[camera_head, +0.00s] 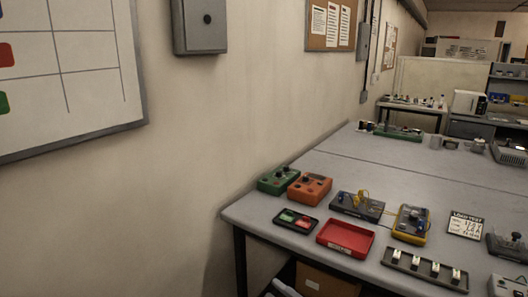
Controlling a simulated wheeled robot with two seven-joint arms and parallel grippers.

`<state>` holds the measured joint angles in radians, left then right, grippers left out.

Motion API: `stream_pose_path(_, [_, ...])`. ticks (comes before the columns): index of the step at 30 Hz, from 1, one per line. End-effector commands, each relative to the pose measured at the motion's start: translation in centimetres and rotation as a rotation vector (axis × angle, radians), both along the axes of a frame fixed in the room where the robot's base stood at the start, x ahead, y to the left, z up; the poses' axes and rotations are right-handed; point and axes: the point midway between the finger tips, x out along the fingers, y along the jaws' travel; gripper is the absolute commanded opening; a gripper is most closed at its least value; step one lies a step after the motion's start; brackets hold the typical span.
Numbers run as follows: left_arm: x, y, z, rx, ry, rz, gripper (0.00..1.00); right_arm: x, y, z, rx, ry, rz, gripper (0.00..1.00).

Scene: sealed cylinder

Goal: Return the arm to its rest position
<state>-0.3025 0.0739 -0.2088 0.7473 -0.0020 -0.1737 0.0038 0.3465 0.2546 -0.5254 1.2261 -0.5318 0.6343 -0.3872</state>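Neither my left gripper nor my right gripper can be made out in the head view, and I see no arm of mine over the table. The grey worktable (335,175) fills the right side. I cannot pick out a sealed cylinder among the things on it.
Near the table's left end are a green box (278,180), an orange box (310,188), a red tray (345,238), a black tray (295,221), a yellow meter (411,224) and a dark strip (424,269). A wall box (200,25) and whiteboard (70,60) are left. The table's middle is clear.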

Motion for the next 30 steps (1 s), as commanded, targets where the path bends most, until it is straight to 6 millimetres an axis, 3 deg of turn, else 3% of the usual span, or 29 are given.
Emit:
stream_pose_path(1, [-0.3, 0.0, 0.0, 0.001, 0.003, 0.0, 0.43, -0.2, -1.0, -3.0, 0.022, 0.086, -0.044, 0.39])
stream_pose_path(7, [-1.4, 0.1, -0.2, 0.002, 0.017, 0.001, 0.43, -2.0, -5.0, -13.4, 0.104, 0.393, -0.214, 0.39])
stream_pose_path(14, [-2.2, 0.1, -0.2, 0.002, 0.026, 0.0, 0.43, -7.1, -9.1, -24.8, 0.181, 0.708, -0.396, 0.39])
stream_pose_path(18, [-2.2, 0.1, -0.2, 0.001, 0.025, 0.0, 0.43, -11.5, -11.3, -31.1, 0.222, 0.886, -0.503, 0.39])
stream_pose_path(23, [-1.6, 0.1, -0.2, 0.001, 0.019, 0.0, 0.43, -17.5, -13.5, -37.6, 0.262, 1.077, -0.623, 0.39])
stream_pose_path(30, [0.0, 0.0, 0.0, 0.0, 0.001, 0.0, 0.43, -28.2, -16.1, -45.8, 0.313, 1.345, -0.803, 0.39])
